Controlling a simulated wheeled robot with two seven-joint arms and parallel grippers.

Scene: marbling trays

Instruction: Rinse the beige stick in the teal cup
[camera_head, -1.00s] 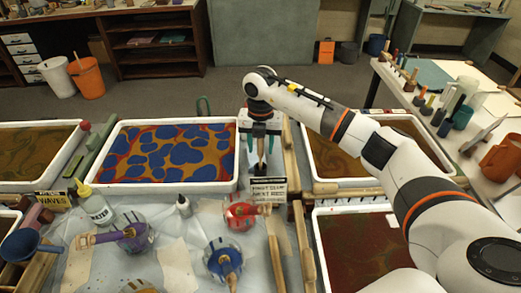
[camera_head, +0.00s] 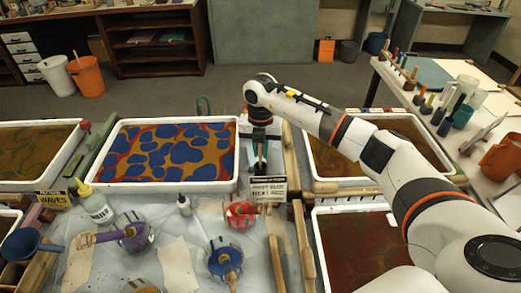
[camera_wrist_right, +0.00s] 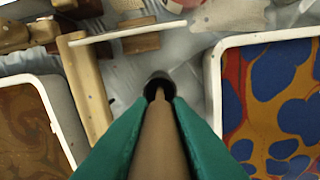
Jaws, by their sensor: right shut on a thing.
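My right gripper (camera_head: 259,153) points down between the blue-and-red marbled tray and the brown tray to its right, behind a small sign. Its green fingers are shut on the beige stick (camera_wrist_right: 159,135), seen in the right wrist view running away from between them. The stick's far end lies over or in a dark round rim (camera_wrist_right: 159,77). I cannot tell whether this rim belongs to the teal cup, or how deep the end is. In the head view the fingers and sign hide much of that spot. My left gripper is out of view.
The marbled tray (camera_head: 236,178) is close on the left, the right-hand brown tray (camera_head: 318,187) close on the right. The sign (camera_head: 268,190) stands just in front. A red cup (camera_head: 240,215) and blue cup (camera_head: 223,258) stand nearer, and wooden rails (camera_head: 290,150) lie alongside.

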